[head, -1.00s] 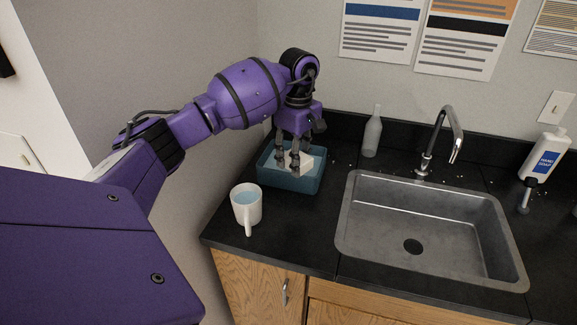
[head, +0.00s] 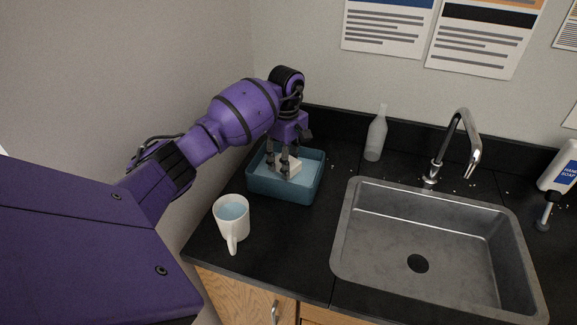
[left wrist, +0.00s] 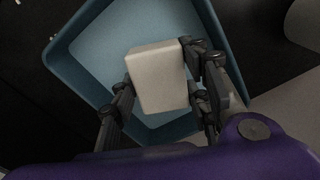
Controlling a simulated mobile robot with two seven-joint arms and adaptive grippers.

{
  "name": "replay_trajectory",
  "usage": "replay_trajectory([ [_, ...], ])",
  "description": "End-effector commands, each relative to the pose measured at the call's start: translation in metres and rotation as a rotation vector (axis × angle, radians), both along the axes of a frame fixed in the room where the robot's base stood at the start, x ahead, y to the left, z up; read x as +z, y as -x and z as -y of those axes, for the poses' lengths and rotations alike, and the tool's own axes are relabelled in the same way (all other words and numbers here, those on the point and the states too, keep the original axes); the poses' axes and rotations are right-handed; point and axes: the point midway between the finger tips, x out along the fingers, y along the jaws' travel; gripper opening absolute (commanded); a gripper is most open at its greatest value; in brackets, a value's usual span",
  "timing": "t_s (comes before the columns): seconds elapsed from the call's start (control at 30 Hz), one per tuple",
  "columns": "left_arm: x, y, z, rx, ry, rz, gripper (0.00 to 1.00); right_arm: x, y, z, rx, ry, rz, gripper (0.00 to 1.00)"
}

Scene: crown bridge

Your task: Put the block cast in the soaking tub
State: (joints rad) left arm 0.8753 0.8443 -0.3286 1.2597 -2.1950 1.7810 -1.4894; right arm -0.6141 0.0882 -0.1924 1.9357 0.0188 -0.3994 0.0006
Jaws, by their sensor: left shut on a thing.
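The block cast is a small off-white block (head: 290,164), inside the walls of the blue soaking tub (head: 285,189) in the head view. My left gripper (head: 279,171) points down into the tub and is shut on the block. In the left wrist view the block (left wrist: 158,78) sits between the fingers of the gripper (left wrist: 160,90), with the pale tub floor and the tub's blue wall (left wrist: 62,62) around it. I cannot tell whether the block touches the tub's bottom. My right gripper is not in view.
A white mug (head: 231,218) with bluish liquid stands just in front of the tub. A clear bottle (head: 375,138) stands behind, to the right. A metal sink (head: 345,262) with a faucet (head: 450,150) takes up the right of the black counter, and a soap bottle (head: 562,168) stands beyond it.

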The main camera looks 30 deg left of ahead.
Motion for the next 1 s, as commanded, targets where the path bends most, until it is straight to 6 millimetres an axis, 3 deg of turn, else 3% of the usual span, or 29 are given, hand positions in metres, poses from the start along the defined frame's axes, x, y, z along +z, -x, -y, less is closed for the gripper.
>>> replay_trajectory([
  [0.1,-0.017,-0.003,0.0,-0.002,0.003,-0.006,0.09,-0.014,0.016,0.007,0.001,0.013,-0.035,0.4],
  [0.23,-0.038,-0.007,-0.002,-0.006,0.002,-0.006,0.09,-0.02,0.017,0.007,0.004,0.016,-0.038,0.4],
  [0.3,-0.04,-0.008,-0.002,-0.006,0.001,-0.002,0.04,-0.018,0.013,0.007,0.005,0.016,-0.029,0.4],
  [0.67,-0.04,-0.009,-0.003,-0.007,-0.001,0.003,0.04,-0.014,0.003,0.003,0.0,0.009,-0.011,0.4],
  [0.7,-0.04,-0.009,-0.003,-0.007,0.0,0.002,0.46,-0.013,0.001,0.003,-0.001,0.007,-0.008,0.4],
  [0.83,-0.039,-0.009,-0.002,-0.007,0.0,0.003,0.62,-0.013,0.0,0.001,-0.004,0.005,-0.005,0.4],
  [1.0,-0.039,-0.009,-0.003,-0.007,0.0,0.003,0.62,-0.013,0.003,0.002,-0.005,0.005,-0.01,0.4],
])
